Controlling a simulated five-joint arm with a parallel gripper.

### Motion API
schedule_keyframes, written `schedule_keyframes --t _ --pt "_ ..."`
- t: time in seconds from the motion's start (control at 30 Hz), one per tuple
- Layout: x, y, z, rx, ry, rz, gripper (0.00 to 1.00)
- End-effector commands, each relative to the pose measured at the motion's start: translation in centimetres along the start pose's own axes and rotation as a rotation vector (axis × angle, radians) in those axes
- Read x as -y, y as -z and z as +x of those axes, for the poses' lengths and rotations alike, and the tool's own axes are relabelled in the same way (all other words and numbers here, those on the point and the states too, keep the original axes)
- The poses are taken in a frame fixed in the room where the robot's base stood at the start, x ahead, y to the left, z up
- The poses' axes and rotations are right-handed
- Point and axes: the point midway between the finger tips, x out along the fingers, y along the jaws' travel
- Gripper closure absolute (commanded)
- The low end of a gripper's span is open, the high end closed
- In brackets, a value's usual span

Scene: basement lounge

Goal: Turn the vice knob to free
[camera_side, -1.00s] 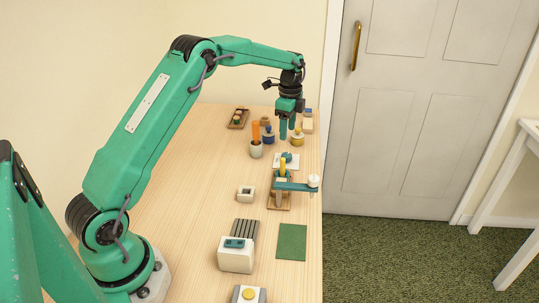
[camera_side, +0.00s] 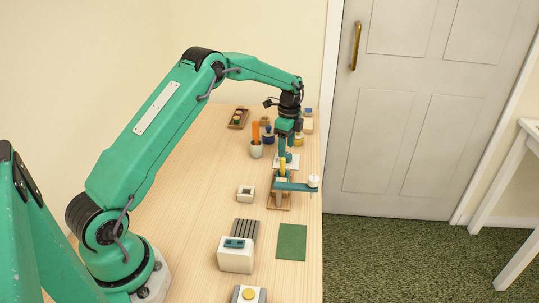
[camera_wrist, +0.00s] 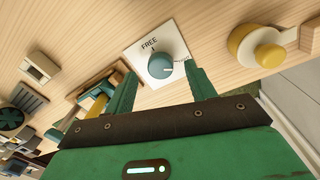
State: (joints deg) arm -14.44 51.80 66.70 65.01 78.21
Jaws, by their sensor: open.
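I cannot clearly read where the knob points. My gripper (camera_wrist: 161,72) is open, its two green fingers on either side of the knob in the wrist view; contact cannot be told. In the side view my gripper (camera_side: 288,153) is low over the white plate (camera_side: 293,165) and largely hides the knob. The teal vice (camera_side: 295,187), with a yellow piece (camera_side: 283,168) in it, stands on a wooden base in front of the plate.
A yellow-topped jar (camera_wrist: 262,47) stands right of the plate in the wrist view.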

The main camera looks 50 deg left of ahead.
Motion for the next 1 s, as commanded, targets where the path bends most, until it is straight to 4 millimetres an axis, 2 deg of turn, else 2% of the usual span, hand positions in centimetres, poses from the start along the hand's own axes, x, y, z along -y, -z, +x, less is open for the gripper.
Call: schedule_keyframes --t 0.1,0.23,0.57,0.6,0.8,0.83,1.0 --pt "0.0 0.0 1.3 0.000 -0.002 0.000 0.45" --pt "0.0 0.0 2.1 0.000 0.000 0.000 0.45" --pt "0.0 0.0 2.5 0.000 0.000 0.000 0.45" --pt "0.0 0.0 2.5 0.000 0.000 0.000 0.47" --pt "0.0 0.0 2.5 0.000 0.000 0.000 0.86" --pt "0.0 0.0 2.4 0.000 0.000 0.000 0.89" --pt "0.0 0.0 2.4 0.000 0.000 -0.004 0.89"
